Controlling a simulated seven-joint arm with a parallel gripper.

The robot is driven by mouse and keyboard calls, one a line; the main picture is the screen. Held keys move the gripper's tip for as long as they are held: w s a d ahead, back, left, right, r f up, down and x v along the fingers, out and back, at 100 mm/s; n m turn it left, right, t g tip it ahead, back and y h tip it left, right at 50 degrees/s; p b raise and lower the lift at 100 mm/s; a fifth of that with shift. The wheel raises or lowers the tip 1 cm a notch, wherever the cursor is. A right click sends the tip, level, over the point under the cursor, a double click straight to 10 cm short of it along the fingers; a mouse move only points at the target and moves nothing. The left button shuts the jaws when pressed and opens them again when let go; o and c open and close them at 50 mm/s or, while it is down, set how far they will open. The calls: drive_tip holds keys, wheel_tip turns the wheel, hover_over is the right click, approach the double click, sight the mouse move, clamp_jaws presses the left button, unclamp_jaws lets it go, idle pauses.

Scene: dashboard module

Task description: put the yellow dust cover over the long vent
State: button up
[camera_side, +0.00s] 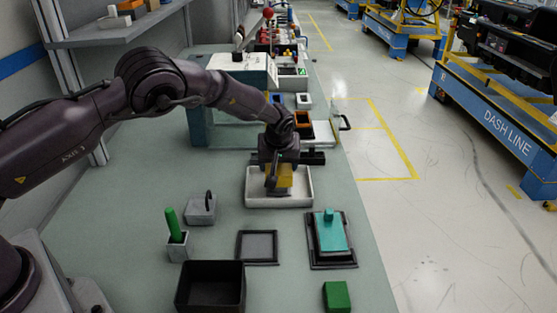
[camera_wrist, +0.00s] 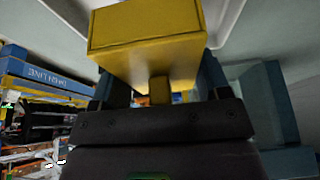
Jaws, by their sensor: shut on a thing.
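My gripper (camera_side: 276,176) points down over a shallow white tray (camera_side: 306,200) in the side view. It is shut on the yellow dust cover (camera_side: 284,187), which is in or just above the tray; I cannot tell whether it touches the tray floor. In the wrist view the cover (camera_wrist: 150,45) is a yellow box. Its small yellow handle (camera_wrist: 159,91) sits between the fingers of my gripper (camera_wrist: 160,95). I cannot make out the long vent clearly in either view.
A teal cover (camera_side: 331,232) lies on a dark tray to the front right. A dark frame (camera_side: 257,247), a black bin (camera_side: 210,288), a green block (camera_side: 337,296), and a grey holder (camera_side: 177,247) with a green peg stand in front. Boxes and small parts crowd the bench behind.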

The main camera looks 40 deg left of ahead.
drive_tip(key=o, duration=1)
drive_tip(key=v, duration=1.3)
